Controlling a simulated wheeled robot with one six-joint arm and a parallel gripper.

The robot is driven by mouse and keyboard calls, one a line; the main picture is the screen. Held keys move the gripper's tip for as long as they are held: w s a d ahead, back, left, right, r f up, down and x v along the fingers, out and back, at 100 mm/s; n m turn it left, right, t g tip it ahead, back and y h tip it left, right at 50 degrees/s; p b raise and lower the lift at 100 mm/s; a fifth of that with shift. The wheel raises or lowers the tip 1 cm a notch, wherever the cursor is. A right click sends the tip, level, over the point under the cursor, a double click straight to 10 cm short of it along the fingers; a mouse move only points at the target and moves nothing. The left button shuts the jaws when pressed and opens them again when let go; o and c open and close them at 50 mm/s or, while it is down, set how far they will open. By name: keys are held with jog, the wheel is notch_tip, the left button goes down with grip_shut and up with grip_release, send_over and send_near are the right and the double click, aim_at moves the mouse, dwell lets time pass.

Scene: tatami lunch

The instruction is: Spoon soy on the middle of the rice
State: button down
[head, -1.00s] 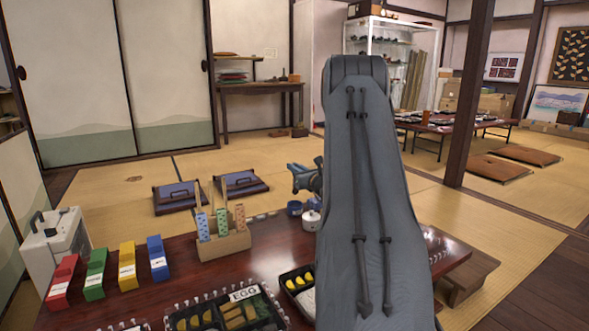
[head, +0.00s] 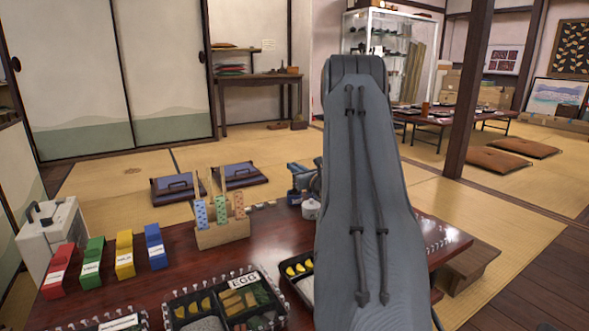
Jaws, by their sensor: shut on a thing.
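My arm fills the right middle of the head view. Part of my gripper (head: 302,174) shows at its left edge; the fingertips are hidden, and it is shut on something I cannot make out. A small white pot (head: 311,209) stands just below it at the table's far edge, partly behind my arm; its contents cannot be seen. A black lunch box (head: 288,279) with yellow pieces (head: 298,267) and white rice (head: 306,287) lies nearer, its right side hidden by my arm. No spoon or soy can be made out.
A second box labelled EGG (head: 243,279) lies at the front of the dark red table (head: 190,255). Red, green, yellow and blue packs (head: 154,246) stand left, beside a white case (head: 50,240). A wooden holder (head: 222,234) with patterned upright pieces stands behind.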

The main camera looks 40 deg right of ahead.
jog(key=shift+f, duration=0.6)
dwell(1.5)
jog(key=shift+r+p, duration=1.65)
jog(key=shift+r, duration=1.95)
